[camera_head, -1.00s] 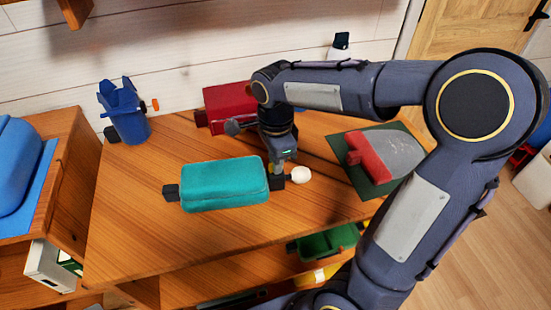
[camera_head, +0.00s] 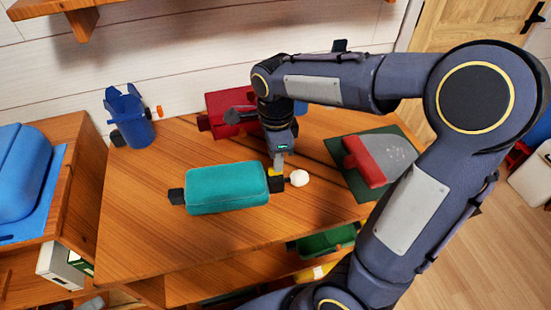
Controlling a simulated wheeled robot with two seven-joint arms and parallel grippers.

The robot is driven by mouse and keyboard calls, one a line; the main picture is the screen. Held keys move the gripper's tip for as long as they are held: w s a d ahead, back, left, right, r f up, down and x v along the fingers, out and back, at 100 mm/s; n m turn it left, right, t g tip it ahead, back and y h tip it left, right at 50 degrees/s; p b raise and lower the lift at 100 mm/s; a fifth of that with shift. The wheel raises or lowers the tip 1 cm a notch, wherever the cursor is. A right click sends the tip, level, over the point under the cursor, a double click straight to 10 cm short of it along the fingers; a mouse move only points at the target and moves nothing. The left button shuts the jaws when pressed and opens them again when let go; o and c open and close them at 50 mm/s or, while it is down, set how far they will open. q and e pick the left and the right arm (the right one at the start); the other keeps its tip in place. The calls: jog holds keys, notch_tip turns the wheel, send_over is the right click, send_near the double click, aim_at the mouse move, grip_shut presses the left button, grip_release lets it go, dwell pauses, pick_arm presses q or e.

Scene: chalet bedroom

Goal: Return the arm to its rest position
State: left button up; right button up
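My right arm enters from the lower right and reaches over the wooden desk (camera_head: 150,240). My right gripper (camera_head: 277,170) points down at the right end of a teal case (camera_head: 228,188), beside a small white round object (camera_head: 299,178). The fingertips are small and partly merge with a dark block and a yellow bit there, so I cannot tell whether they are open or shut. No object is seen lifted. My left gripper is out of view.
A red box (camera_head: 228,108) lies behind the gripper, partly hidden by my arm. A blue holder (camera_head: 130,118) stands at the back left. A red and grey object (camera_head: 365,160) lies on a green mat (camera_head: 345,182) at right. The desk's front left is clear.

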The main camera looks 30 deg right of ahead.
jog(key=shift+r+p, duration=0.35)
jog(key=shift+r, duration=0.6)
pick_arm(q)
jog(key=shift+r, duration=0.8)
pick_arm(e)
jog(key=shift+f, duration=0.1)
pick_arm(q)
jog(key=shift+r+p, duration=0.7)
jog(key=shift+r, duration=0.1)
pick_arm(e)
jog(key=s+a+r+n+t+y, duration=0.1)
jog(key=s+n+t, duration=0.1)
jog(key=s+n, duration=0.5)
jog(key=s+a+r+n+t+y, duration=0.2)
jog(key=s+n, duration=0.6)
jog(key=n, duration=0.4)
jog(key=shift+r+t+y, duration=0.3)
jog(key=shift+t, duration=0.4)
jog(key=shift+a, duration=0.1)
